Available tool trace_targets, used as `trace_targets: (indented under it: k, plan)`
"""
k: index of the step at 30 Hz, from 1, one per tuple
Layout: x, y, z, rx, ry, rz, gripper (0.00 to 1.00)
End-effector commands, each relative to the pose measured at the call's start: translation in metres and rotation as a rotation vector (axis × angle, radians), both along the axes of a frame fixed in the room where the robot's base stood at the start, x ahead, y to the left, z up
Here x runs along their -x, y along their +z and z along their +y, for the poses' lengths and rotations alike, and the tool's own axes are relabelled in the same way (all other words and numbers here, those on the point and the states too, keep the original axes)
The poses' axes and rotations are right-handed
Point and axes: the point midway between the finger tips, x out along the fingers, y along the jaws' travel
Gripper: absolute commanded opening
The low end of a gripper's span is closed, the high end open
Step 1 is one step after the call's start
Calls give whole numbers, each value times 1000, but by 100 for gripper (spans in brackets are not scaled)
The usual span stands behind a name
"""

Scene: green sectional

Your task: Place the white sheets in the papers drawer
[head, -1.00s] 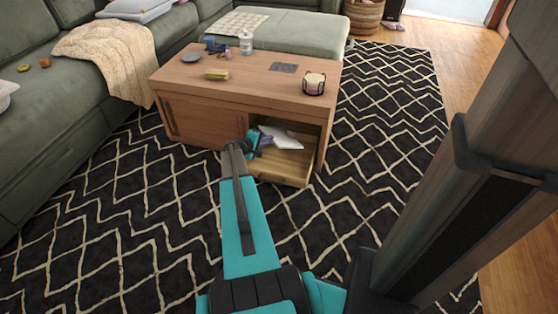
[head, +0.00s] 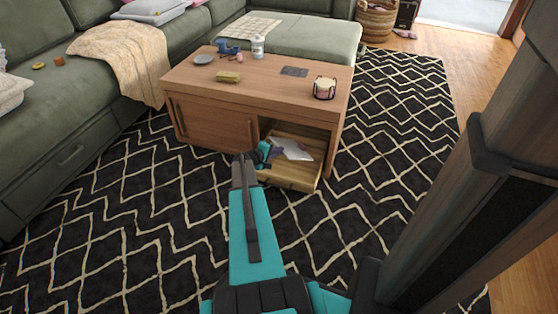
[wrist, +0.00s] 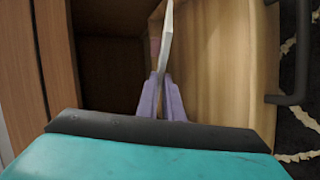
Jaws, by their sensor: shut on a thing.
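The white sheets (head: 298,148) are in my gripper (head: 275,152), over the open papers drawer (head: 290,178) at the right end of the coffee table. In the wrist view the sheets (wrist: 166,38) show as a thin, nearly edge-on white strip. The purple fingers of my gripper (wrist: 161,98) are shut on their near end. The wooden drawer floor (wrist: 222,65) shows to the right of the sheets. I cannot tell whether the sheets touch the drawer.
The coffee table (head: 205,88) has a closed sliding door (head: 212,122) left of the drawer. On top are a candle holder (head: 324,88), a white jar (head: 258,47) and a yellow-green block (head: 229,77). The patterned rug (head: 400,150) is clear to the right.

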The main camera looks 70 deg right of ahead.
Motion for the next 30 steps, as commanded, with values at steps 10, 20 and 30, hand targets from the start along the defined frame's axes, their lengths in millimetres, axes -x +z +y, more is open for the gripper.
trace_targets:
  k: [10, 20, 30]
  plan:
    - [0, -17, -1, 0, -1, 2, 0]
    - [1, -50, -1, 1, -2, 1, 0]
    - [2, -50, -1, 1, -2, 0, 0]
